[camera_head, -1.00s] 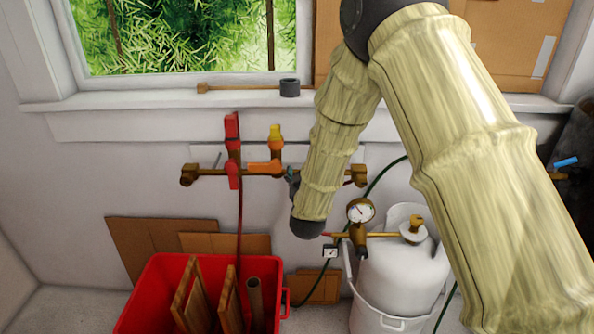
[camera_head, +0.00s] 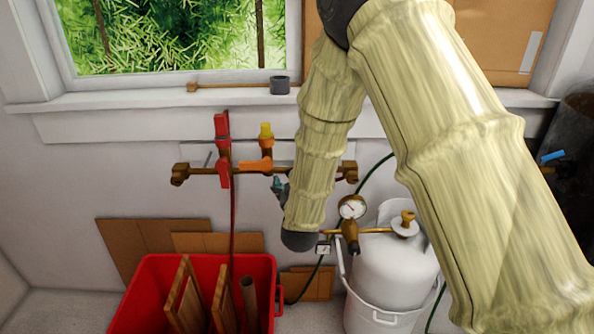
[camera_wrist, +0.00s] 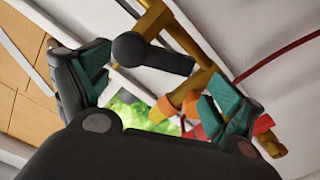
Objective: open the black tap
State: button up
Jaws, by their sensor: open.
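The black tap (camera_wrist: 150,53) shows in the wrist view as a dark rounded handle on a brass pipe (camera_wrist: 205,75). In the head view it is hidden behind my arm. My gripper (camera_wrist: 160,88) is open, with a teal-padded finger on each side of the picture. The black handle lies across the gap between the fingers, toward the upper part, and nothing is gripped. Whether a finger touches it I cannot tell. In the head view only a bit of my gripper (camera_head: 279,185) shows left of my forearm, near the brass pipe.
Below stand a red bin (camera_head: 150,290) with wood pieces and a white gas cylinder (camera_head: 390,265) with a gauge (camera_head: 352,207). A window sill (camera_head: 130,101) runs above.

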jog(key=s, duration=0.7)
jog(key=shift+s+a, duration=0.15)
jog(key=shift+a, duration=0.05)
jog(key=shift+c, duration=0.2)
